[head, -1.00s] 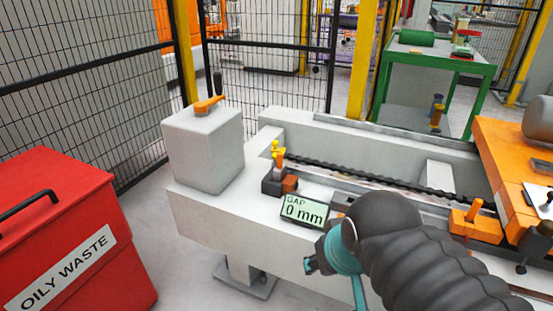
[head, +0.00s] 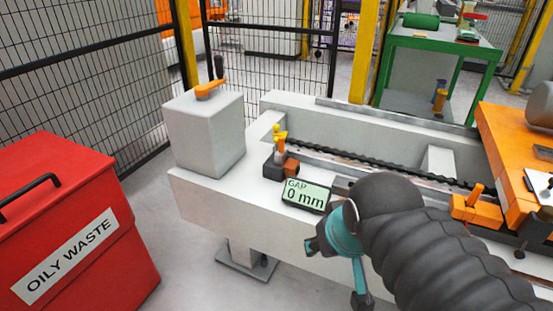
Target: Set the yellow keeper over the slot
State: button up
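The small yellow keeper (head: 279,132) appears to be the yellow piece standing upright at the left end of the gantry bed, on top of an orange post (head: 280,157). The slot cannot be made out at this size. My gripper (head: 312,246) is at the lower middle, in front of the bed's near face, to the right of and nearer than the yellow piece.
A display (head: 307,196) reading "GAP 0 mm" sits on the bed (head: 225,190) beside the post. A grey box (head: 205,135) with an orange lever stands left. A red oily waste bin (head: 110,210) is front left. An orange carriage (head: 505,160) is at right.

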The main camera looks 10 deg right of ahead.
aim_at(275, 127)
jog(key=z, duration=0.25)
jog(key=k, duration=0.35)
jog(key=u, duration=1.2)
jog(key=i, duration=1.2)
jog(key=z, duration=1)
